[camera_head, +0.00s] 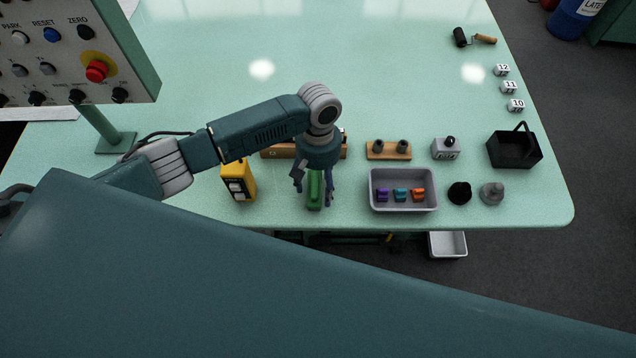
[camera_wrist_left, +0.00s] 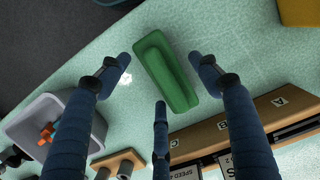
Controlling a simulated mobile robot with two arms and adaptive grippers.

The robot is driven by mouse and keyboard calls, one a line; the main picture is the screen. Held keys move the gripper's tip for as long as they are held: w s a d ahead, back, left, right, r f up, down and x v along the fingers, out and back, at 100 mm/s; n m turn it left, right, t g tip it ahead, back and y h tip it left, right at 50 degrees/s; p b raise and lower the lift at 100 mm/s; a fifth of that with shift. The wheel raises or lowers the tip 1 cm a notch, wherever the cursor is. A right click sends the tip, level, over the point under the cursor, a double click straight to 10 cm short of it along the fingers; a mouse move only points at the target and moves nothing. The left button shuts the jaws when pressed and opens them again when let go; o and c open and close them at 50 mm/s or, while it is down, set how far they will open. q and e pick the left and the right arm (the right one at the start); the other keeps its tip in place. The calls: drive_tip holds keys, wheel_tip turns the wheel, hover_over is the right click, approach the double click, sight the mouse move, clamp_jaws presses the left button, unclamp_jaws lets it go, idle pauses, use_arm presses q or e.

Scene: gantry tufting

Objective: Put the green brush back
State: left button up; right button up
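The green brush (camera_head: 315,190) lies on the pale green table near its front edge, below my left gripper. In the left wrist view the green brush (camera_wrist_left: 167,72) is a rounded green block with a raised grip along its top. My left gripper (camera_head: 314,186) points down over the brush. Its three fingers (camera_wrist_left: 160,85) are spread apart, with a gap to the brush, and hold nothing. A wooden rack (camera_head: 277,152) with lettered places stands just behind the brush; letters A and C show on the rack (camera_wrist_left: 212,132) in the left wrist view. My right gripper is not in view.
A yellow device (camera_head: 238,181) stands left of the brush. A grey tray (camera_head: 403,205) with small coloured pieces is on the right, with a wooden two-post holder (camera_head: 388,150) behind it. A black basket (camera_head: 513,150) stands farther right. The table's back middle is clear.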

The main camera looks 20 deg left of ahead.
sight(318, 181)
use_arm(q)
drive_tip(key=shift+r, duration=0.1)
wheel_tip(318, 181, up, 12)
drive_tip(key=w+b, duration=0.1)
drive_tip(key=b, duration=0.1)
drive_tip(key=shift+w+a, duration=0.2)
drive_tip(key=shift+w, duration=0.15)
idle(0.4)
